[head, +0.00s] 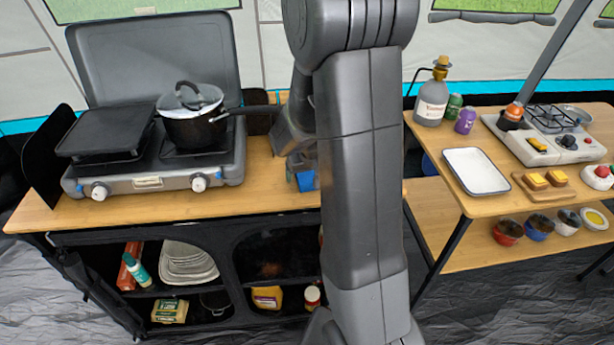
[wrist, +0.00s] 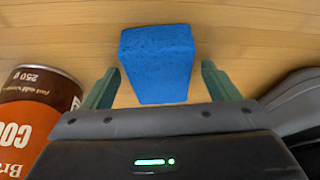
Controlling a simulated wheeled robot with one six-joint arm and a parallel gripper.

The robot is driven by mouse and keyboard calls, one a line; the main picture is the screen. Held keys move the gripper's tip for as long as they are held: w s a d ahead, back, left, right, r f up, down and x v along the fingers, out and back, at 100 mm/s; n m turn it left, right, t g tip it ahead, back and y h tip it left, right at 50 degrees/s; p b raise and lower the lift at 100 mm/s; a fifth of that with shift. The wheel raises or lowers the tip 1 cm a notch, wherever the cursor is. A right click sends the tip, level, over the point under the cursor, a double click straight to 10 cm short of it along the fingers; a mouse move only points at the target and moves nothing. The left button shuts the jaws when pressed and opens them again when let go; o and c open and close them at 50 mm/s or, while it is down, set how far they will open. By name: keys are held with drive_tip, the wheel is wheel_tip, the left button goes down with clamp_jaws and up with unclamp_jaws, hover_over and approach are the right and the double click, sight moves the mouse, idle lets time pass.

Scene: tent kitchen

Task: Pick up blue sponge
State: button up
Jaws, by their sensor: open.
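The blue sponge (wrist: 158,62) lies on the wooden counter in the wrist view. It is a plain blue block, and its near end is between the two green fingers of my gripper (wrist: 160,85). The fingers are apart, with a gap between each finger and the sponge. In the head view a small blue part of the sponge (head: 305,181) shows on the counter beside my arm. My arm hides much of that spot. My gripper (head: 301,163) shows only partly there, low over the counter.
An orange-brown coffee can (wrist: 38,115) stands close on the left in the wrist view. A dark grey object (wrist: 298,105) is close on the right. In the head view a stove (head: 150,165) with a black pot (head: 193,125) stands left of my arm. The counter (head: 265,195) between them is clear.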

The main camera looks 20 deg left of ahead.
idle(0.3)
drive_tip(key=c, duration=1.1)
drive_tip(key=shift+r, duration=0.1)
drive_tip(key=shift+r+p, duration=0.4)
drive_tip(key=shift+r, duration=0.05)
wheel_tip(320, 180, up, 27)
drive_tip(key=shift+r, duration=0.1)
